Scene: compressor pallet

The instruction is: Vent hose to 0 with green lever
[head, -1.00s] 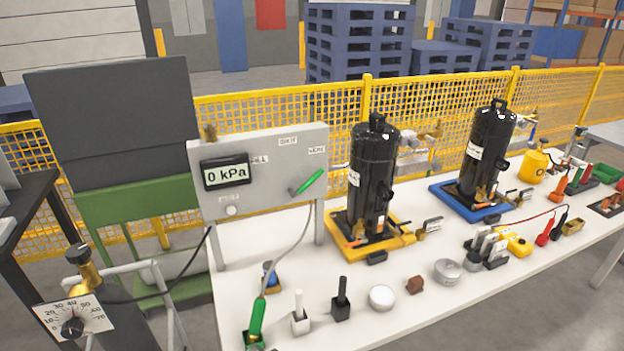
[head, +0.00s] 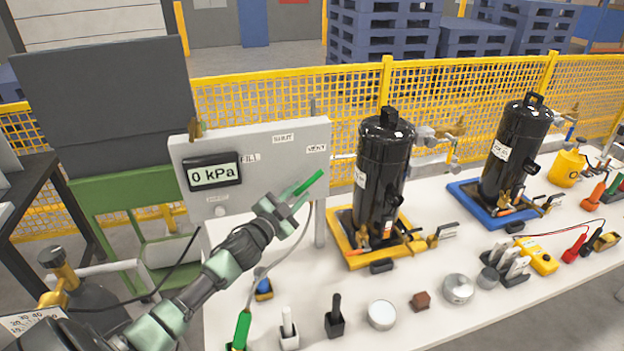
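The green lever (head: 308,183) is on the front of the grey panel (head: 255,165), tilted up and right toward the VENT label (head: 316,148). The panel display (head: 213,173) reads 0 kPa. My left gripper (head: 287,204) is at the lower end of the lever, its fingers overlapping that end in the picture. I cannot tell whether they are closed on it or only around it. A grey hose (head: 284,262) runs from the panel down to a green-handled fitting (head: 242,329) on the table. My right gripper is not in view.
Two black compressors stand on the white table, one on a yellow tray (head: 343,231), one on a blue tray (head: 466,200). Small holders, a round tin (head: 381,314) and a brown block (head: 420,301) line the front. A yellow mesh fence (head: 270,102) runs behind.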

